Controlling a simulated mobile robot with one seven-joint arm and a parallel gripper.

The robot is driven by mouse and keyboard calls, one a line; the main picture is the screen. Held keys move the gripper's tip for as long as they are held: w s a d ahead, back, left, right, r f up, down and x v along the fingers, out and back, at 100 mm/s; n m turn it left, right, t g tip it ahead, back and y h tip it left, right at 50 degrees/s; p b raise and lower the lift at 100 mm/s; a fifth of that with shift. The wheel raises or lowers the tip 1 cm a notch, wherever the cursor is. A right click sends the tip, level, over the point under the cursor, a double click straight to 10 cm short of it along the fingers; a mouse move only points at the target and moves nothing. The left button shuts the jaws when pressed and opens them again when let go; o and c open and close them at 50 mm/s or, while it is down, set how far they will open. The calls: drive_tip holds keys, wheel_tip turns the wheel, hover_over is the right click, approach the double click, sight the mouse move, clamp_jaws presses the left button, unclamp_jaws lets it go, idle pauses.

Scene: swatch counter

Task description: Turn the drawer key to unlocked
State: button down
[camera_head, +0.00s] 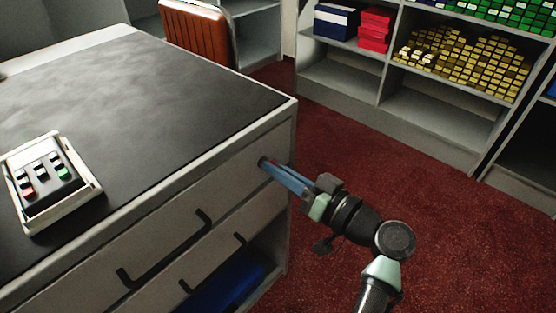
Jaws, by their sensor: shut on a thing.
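The counter (150,95) has a dark top and a grey front with a drawer (165,225) that appears shut. My gripper (290,180) reaches the right end of the drawer front from the right. Its fingers are shut on the drawer key, by a small dark round lock spot (264,162) near the counter's corner. The key itself is hidden by the fingers, so I cannot tell which way it is turned.
Two dark handles (165,255) (213,268) project from the counter front. A blue thing (225,288) lies in the open space below. Shelves (335,75) stand behind; red carpet (400,175) is clear.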

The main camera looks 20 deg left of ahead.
drive_tip(key=m+p, duration=0.8)
drive_tip(key=m, duration=0.4)
drive_tip(key=shift+f, duration=0.1)
drive_tip(key=shift+p, duration=0.3)
idle(0.3)
drive_tip(key=c, duration=0.9)
unclamp_jaws()
drive_tip(key=shift+w, duration=0.1)
drive_tip(key=shift+d, duration=0.1)
drive_tip(key=p+v, duration=0.1)
drive_tip(key=v, duration=1.1)
drive_tip(key=shift+d+p, duration=0.3)
drive_tip(key=shift+d, duration=0.05)
